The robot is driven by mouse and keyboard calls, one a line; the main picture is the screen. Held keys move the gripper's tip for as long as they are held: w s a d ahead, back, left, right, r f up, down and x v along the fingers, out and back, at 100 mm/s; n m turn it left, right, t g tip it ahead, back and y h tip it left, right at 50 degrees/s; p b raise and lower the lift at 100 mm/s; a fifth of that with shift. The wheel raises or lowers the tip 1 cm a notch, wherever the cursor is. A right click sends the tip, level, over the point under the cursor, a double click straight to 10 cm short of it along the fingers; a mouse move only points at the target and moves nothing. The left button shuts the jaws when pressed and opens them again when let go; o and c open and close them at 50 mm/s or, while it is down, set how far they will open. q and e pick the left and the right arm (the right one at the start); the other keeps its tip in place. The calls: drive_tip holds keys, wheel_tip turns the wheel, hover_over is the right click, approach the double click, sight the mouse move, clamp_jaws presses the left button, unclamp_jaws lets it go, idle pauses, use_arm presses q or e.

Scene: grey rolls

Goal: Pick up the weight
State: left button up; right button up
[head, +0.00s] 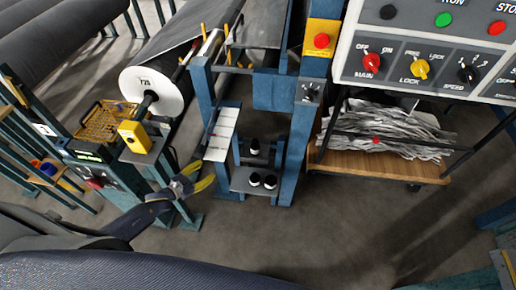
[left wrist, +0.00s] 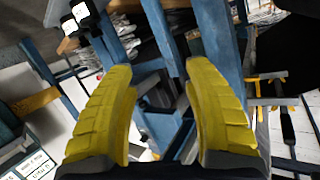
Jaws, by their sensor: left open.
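My left gripper (head: 203,177) has yellow fingers and is in front of the blue stand, left of its shelves. In the left wrist view my left gripper (left wrist: 158,70) is open, with nothing between its fingers but blue frame bars behind. The weights appear to be the small black pieces with white tops. Two weights (head: 262,181) sit side by side on the lower shelf, right of and apart from the gripper. Another weight (head: 254,146) is on the shelf above. Dark white-topped pieces (left wrist: 86,14) show at top left in the left wrist view. My right gripper is not in view.
Blue posts (head: 296,150) flank the shelves. A white plate (head: 221,134) is just above the gripper. A grey roll (head: 145,83) and yellow box (head: 134,138) stand left. A wooden cart (head: 380,164) with crumpled sheets is right, under a control panel (head: 430,65). The floor between is clear.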

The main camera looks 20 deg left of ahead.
use_arm(q)
drive_tip(key=d+r+h, duration=0.5)
drive_tip(key=d+r, duration=0.3)
drive_tip(key=r, duration=0.2)
approach(255, 141)
drive_tip(key=shift+t+h, duration=0.3)
drive_tip(key=x, duration=0.3)
drive_tip(key=f+x, duration=0.1)
drive_tip(key=x, duration=0.6)
drive_tip(key=shift+w+f, duration=0.1)
drive_tip(key=shift+f, duration=0.25)
drive_tip(key=shift+c, duration=0.4)
clamp_jaws()
